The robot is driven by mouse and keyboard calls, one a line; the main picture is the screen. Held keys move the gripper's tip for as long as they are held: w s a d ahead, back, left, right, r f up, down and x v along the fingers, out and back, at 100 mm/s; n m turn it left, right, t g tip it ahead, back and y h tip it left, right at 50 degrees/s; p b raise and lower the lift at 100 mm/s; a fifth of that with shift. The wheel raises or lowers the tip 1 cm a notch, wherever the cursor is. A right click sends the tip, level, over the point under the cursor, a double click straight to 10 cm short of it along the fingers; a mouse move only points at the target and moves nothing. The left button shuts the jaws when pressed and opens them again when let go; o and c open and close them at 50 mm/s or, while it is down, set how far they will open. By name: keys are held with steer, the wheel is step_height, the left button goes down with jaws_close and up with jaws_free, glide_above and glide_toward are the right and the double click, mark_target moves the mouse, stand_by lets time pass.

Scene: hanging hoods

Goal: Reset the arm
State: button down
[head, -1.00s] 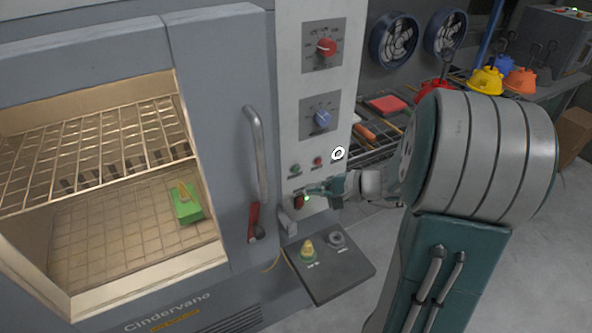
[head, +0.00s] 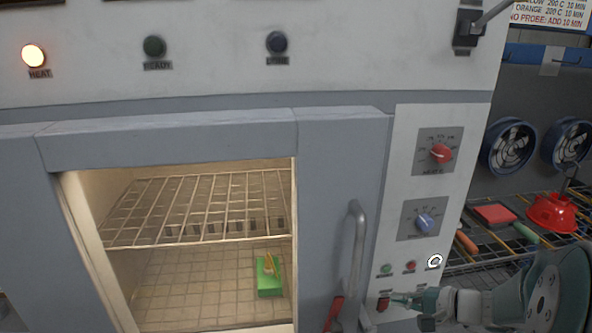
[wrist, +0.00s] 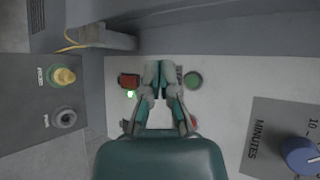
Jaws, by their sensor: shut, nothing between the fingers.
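My gripper (head: 402,300) is shut and empty in front of the oven's control panel, low down beside the red rocker switch (head: 383,304). In the wrist view its two fingertips (wrist: 159,75) are together over the panel, between the red switch (wrist: 128,80) and a green button (wrist: 193,80). A small green light (wrist: 130,94) glows beside the switch. I cannot tell whether the fingertips touch the panel. My arm comes in from the lower right of the head view.
The oven's blue minutes knob (head: 423,223) and red knob (head: 441,153) are above my gripper. The door handle (head: 354,250) stands out to the left. A green block (head: 269,277) lies inside the oven. The HEAT lamp (head: 33,56) is lit. A wire rack (head: 480,247) is at right.

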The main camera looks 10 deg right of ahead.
steer(key=s+a+r+n+g+h, duration=0.3)
steer(key=s+a+r+n+g, duration=0.15)
steer(key=s+a+n, duration=0.4)
steer(key=s+a+r+n+t+h, duration=0.1)
steer(key=s+a+r+n+h, duration=0.2)
steer(key=s+h, duration=0.3)
steer(key=shift+s+a+r+n, duration=0.15)
steer(key=shift+s+r+n, duration=0.45)
steer(key=shift+s, duration=0.3)
